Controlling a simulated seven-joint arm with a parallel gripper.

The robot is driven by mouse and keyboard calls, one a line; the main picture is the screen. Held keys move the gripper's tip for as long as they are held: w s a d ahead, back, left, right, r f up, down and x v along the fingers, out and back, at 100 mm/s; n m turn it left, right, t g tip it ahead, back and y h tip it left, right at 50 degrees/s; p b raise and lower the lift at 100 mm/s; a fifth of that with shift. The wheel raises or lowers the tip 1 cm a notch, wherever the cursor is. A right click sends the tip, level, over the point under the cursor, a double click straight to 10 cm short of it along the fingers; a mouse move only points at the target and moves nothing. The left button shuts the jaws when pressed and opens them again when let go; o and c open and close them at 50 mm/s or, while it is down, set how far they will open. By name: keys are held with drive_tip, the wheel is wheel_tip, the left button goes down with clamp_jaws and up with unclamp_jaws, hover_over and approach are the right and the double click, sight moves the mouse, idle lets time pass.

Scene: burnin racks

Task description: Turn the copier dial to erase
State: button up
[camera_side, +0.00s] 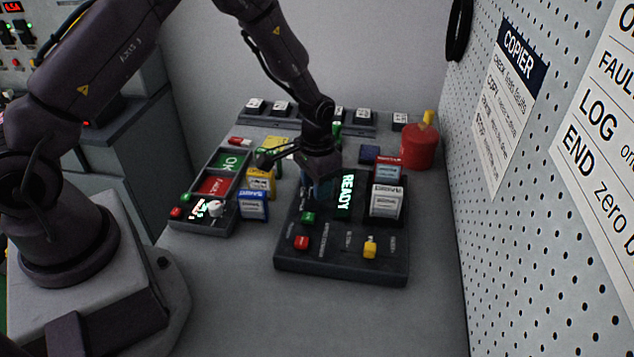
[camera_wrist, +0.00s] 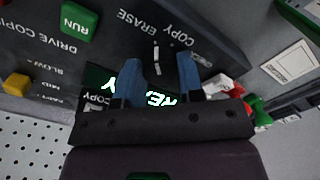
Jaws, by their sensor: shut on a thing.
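The copier (camera_side: 340,262) is a dark console on the bench, with a lit READY display (camera_side: 344,193). My gripper (camera_side: 321,190) points down onto its top, left of the display. In the wrist view, the two blue fingers of my gripper (camera_wrist: 161,78) are closed around the dark copier dial (camera_wrist: 157,60), whose short white mark shows between them. The printed words COPY and ERASE (camera_wrist: 152,22) lie beside the dial. The fingers hide much of the dial, and I cannot tell which word the mark points to. In the side view the dial is hidden behind my gripper.
The console also carries a green RUN button (camera_wrist: 78,20), a red button (camera_side: 302,242) and a yellow lever (camera_side: 370,247). Labelled cartridges (camera_side: 386,200) stand in its right side. A panel with OK and FAULT plates (camera_side: 225,175) lies left; a red can (camera_side: 419,147) stands behind right.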

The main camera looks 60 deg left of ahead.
drive_tip(key=shift+n, duration=0.3)
drive_tip(key=o, duration=0.9)
wheel_tip(320, 180, up, 13)
drive_tip(key=shift+r, duration=0.1)
drive_tip(key=s+r+t, duration=0.2)
drive_tip(key=s+r, duration=0.3)
drive_tip(key=s, duration=0.2)
drive_tip(key=s+d+r+t, duration=0.1)
drive_tip(key=s+r, duration=0.5)
drive_tip(key=s, duration=0.1)
drive_tip(key=s+d+r+t, duration=0.1)
drive_tip(key=s+r+t, duration=0.1)
drive_tip(key=s+r, duration=0.4)
drive_tip(key=shift+s+d+r+t, duration=0.1)
drive_tip(key=shift+s+r+t, duration=0.05)
drive_tip(key=shift+s, duration=0.35)
drive_tip(key=shift+s+d+r+t, duration=0.1)
drive_tip(key=shift+s+t, duration=0.05)
drive_tip(key=shift+s, duration=0.35)
